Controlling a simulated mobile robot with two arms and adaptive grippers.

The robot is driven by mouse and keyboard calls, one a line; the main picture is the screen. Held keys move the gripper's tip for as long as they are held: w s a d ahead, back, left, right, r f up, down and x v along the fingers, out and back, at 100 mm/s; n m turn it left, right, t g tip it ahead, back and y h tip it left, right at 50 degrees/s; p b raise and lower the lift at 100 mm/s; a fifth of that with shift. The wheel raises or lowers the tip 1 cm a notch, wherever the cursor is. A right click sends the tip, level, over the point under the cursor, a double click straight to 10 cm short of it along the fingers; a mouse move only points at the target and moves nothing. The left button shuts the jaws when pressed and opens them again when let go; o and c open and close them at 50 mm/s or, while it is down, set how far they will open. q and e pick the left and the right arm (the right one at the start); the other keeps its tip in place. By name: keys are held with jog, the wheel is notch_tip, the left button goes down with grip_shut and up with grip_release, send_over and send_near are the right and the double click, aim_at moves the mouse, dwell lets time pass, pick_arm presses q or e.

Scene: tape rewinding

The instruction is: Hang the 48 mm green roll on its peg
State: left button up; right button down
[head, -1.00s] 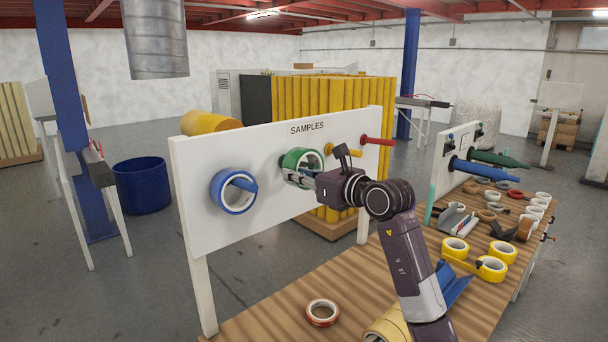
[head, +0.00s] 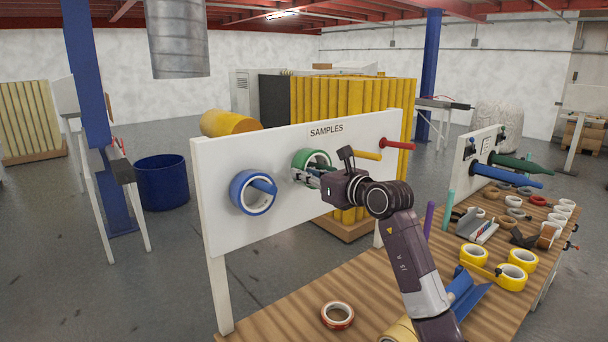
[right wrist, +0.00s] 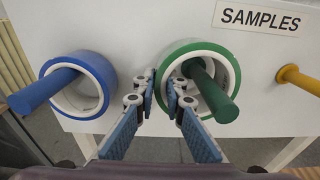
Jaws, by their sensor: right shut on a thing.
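The green roll (head: 311,155) is in my right gripper (head: 304,178) in front of the white SAMPLES board. In the right wrist view the gripper (right wrist: 163,88) pinches the left wall of the green roll (right wrist: 229,58), one finger inside the ring and one outside. The green peg (right wrist: 212,90) passes through the roll's opening and sticks out toward the camera. The roll's back lies at or close to the board; I cannot tell whether they touch. My left gripper is not in view.
A blue roll (head: 239,190) hangs on a blue peg (right wrist: 44,91), just left of the outer finger. To the right are a bare yellow peg (head: 367,155) and a red peg (head: 398,144). Below, a wooden table (head: 285,318) bears a red-edged roll (head: 338,315) and other rolls.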

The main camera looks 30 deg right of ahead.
jog(key=shift+f, duration=0.1)
jog(key=shift+d+f+b, duration=0.15)
jog(key=shift+f+b, duration=0.4)
jog(key=shift+f, duration=0.05)
jog(key=shift+d+f+b, duration=0.15)
jog(key=shift+f+b, duration=0.35)
jog(key=shift+f, duration=0.05)
jog(key=c, duration=1.9)
grip_release()
jog(key=shift+r, duration=0.1)
jog(key=s+r, duration=0.1)
jog(key=s, duration=1.1)
jog(key=shift+d, duration=0.45)
jog(key=shift+c, duration=0.7)
